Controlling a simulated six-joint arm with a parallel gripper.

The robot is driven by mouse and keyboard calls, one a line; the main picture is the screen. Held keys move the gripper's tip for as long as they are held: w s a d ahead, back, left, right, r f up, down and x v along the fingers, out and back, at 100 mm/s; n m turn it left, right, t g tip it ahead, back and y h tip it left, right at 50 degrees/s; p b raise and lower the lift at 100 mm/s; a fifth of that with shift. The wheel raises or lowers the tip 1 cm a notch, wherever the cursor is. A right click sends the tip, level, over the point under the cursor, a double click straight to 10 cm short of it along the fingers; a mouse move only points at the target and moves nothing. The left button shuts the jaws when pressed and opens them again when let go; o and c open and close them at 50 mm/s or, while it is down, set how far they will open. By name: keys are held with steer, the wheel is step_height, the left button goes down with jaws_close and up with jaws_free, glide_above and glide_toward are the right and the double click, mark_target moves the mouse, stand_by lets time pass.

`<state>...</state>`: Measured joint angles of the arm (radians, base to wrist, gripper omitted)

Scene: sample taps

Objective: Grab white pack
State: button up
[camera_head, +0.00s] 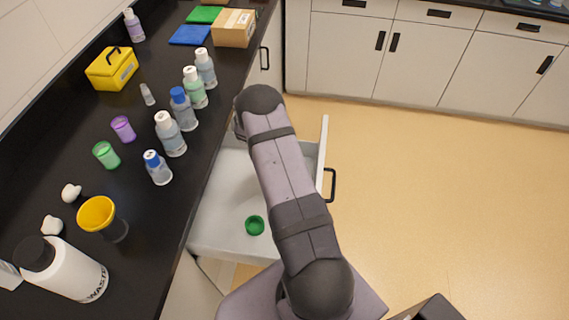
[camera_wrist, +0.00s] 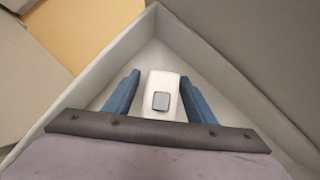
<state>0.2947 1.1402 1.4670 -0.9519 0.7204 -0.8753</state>
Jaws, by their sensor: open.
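The white pack (camera_wrist: 160,83) shows in the wrist view, a small white box with a grey square on its top. It lies inside the open drawer, near a corner. My gripper (camera_wrist: 157,88) is open, with one blue finger on each side of the pack. I cannot tell whether the fingers touch it. In the head view the pack and my gripper are hidden behind my arm. The drawer (camera_head: 215,225) is pulled out from below the black counter.
A green ring-shaped item (camera_head: 255,225) lies in the drawer. The black counter (camera_head: 130,205) holds several bottles, a yellow box (camera_head: 112,68), a yellow funnel (camera_head: 97,213) and a white waste bottle (camera_head: 72,272). The drawer walls stand close around my gripper. The floor at right is clear.

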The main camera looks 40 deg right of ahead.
steer(key=shift+c, duration=0.3)
steer(key=c, duration=1.2)
steer(key=shift+r, duration=0.1)
steer(key=shift+r+b, duration=0.9)
steer(key=shift+r, duration=4.1)
